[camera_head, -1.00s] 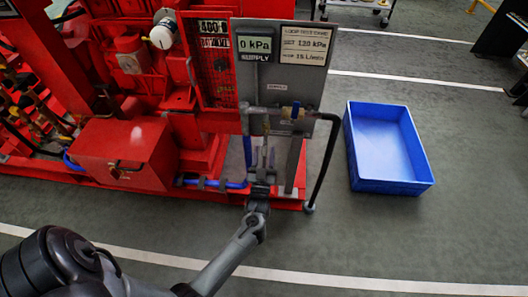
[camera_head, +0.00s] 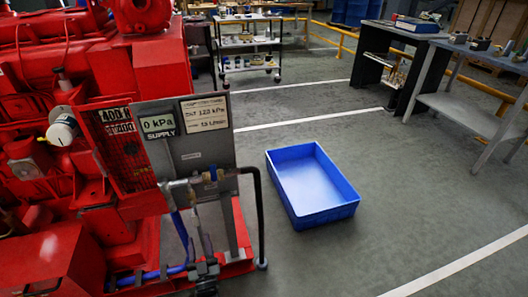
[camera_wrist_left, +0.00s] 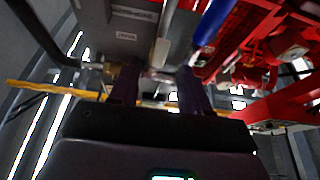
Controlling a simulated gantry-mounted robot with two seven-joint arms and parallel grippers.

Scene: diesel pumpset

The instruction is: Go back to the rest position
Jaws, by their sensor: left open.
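My left gripper (camera_head: 205,240) is low in the head view, in front of the grey panel (camera_head: 175,175) of the red pumpset (camera_head: 60,200). Its fingers point up toward the pipework (camera_head: 205,184) below the panel's signs. In the left wrist view the two dark fingers (camera_wrist_left: 157,90) stand apart with nothing clearly held between them. A blue hose (camera_head: 181,232) runs down just left of the gripper; blue piping also shows in the left wrist view (camera_wrist_left: 209,24). I cannot tell whether the fingers touch any pipe. My right gripper is not in view.
A black hose (camera_head: 260,215) stands at the panel's right edge. An empty blue crate (camera_head: 340,211) sits on the floor to the right. Benches (camera_head: 465,95) stand at the right and a trolley (camera_head: 247,65) at the back. The grey floor between them is clear.

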